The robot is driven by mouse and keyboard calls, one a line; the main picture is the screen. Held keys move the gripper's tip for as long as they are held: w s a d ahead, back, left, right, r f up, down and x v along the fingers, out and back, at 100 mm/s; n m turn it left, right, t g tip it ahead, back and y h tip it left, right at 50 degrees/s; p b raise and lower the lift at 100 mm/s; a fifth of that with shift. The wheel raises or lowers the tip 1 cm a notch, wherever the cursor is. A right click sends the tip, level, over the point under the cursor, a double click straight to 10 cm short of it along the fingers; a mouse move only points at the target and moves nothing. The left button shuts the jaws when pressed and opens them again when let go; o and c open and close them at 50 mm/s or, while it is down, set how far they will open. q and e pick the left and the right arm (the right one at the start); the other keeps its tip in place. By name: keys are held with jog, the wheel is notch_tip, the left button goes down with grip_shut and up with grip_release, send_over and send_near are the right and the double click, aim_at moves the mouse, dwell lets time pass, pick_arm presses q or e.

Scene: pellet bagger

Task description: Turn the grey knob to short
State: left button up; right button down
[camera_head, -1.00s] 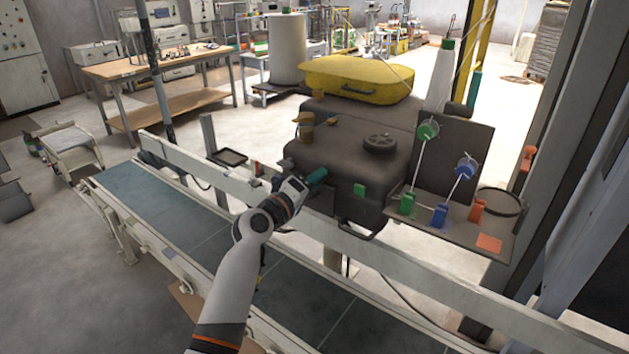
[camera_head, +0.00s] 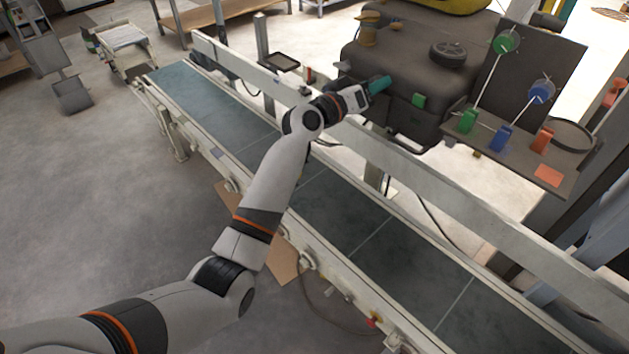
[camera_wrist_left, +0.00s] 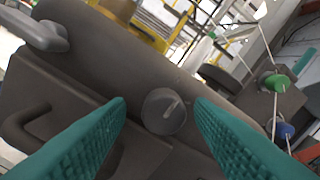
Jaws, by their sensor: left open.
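The grey knob (camera_wrist_left: 164,110) is round, with a paler pointer line slanting to the upper right, on the dark machine body (camera_wrist_left: 140,60). My left gripper (camera_wrist_left: 160,104) is open, with its two teal ribbed fingers on either side of the knob in the wrist view. I cannot tell whether the fingertips reach around the knob or stop short of it. In the head view the left gripper (camera_head: 379,84) is at the front of the machine (camera_head: 409,62), and I cannot make out the knob there. No setting labels are readable. My right gripper is not in view.
A conveyor (camera_head: 330,205) with a pale side rail (camera_head: 420,172) runs below my left arm. A black handwheel (camera_head: 447,53) sits on top of the machine.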

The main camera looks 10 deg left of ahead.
pick_arm(q)
jog(key=s+a+m+b, duration=0.3)
jog(key=s+a+m, duration=0.35)
jog(key=s, duration=0.25)
jog(key=w+a+f+n+g+y, duration=0.1)
jog(key=a+f+n+y, duration=0.1)
jog(key=f, duration=1.1)
jog(key=w+a+f+n+g+y+b, duration=0.1)
jog(key=a+f+n+y, duration=0.1)
jog(key=f, duration=1.2)
jog(key=shift+a+f+g+y, duration=0.25)
jog(key=shift+a+g+y, duration=0.15)
jog(key=shift+a+y, duration=0.25)
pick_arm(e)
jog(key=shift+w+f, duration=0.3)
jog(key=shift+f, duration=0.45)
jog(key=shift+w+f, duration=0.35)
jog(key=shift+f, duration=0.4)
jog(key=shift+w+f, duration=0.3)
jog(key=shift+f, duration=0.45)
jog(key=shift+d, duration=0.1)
